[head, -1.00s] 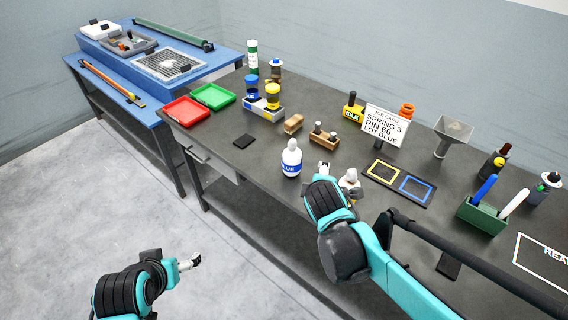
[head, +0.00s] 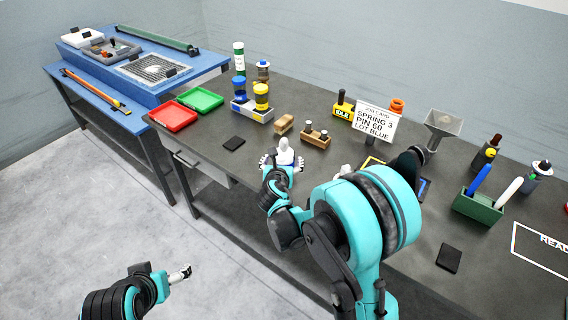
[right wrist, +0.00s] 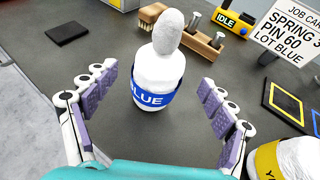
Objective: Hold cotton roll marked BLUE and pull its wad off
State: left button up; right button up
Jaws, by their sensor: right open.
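The cotton roll marked BLUE (right wrist: 154,84) stands upright on the dark bench top, white with a blue band. Its wad (right wrist: 168,31) is a white lump still on its top; in the head view the wad (head: 284,143) shows above my gripper. My right gripper (head: 281,163) is open around the roll, one finger on each side. In the right wrist view its fingers (right wrist: 157,112) stand apart from the roll, with gaps on both sides. My left gripper (head: 181,273) is off the bench, over the floor at lower left; its jaw opening is too small to tell.
A second white roll with a yellow band (right wrist: 284,160) stands close beside my right gripper's right finger. Behind are a wooden block with pegs (head: 316,138), a brush (head: 284,124) and the job card (head: 376,122). A flat black pad (head: 234,143) lies left, with clear bench around it.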

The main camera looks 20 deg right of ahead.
aim_at(283, 146)
jog(key=b+x, duration=0.2)
jog(key=x, duration=0.3)
jog(key=shift+w+f, duration=0.1)
jog(key=shift+w, duration=0.05)
jog(key=c, duration=1.2)
jog(key=shift+c, duration=0.3)
notch_tip(283, 146, up, 5)
jog(key=p, duration=0.2)
jog(key=shift+p, duration=0.3)
jog(key=s+d+r+p, duration=0.3)
jog(key=s+d+r, duration=0.2)
jog(key=d, duration=0.5)
jog(key=shift+s+r, duration=0.4)
jog(key=shift+r, duration=0.25)
